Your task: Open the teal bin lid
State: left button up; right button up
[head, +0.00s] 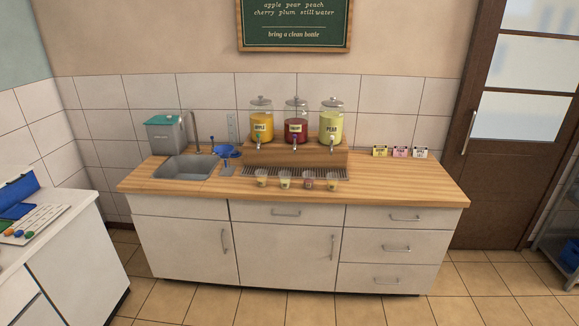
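A grey bin (165,138) stands on the wooden counter at its back left corner, behind the sink. Its teal lid (163,119) lies flat across the top and looks closed. Small writing on the bin's front is too small to read. Neither of my grippers shows in the head view, so their distance from the lid cannot be seen.
A sink (186,167) with a tap (196,128) lies right in front of the bin. A blue funnel (226,151) stands right of it. Three juice dispensers (296,127) and several small cups (284,180) fill the counter's middle. Tiled floor in front is clear.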

aim_at(165, 119)
jog(key=i+j, duration=0.35)
jog(key=j, duration=0.15)
jog(key=i+j, duration=0.7)
jog(key=j, duration=0.25)
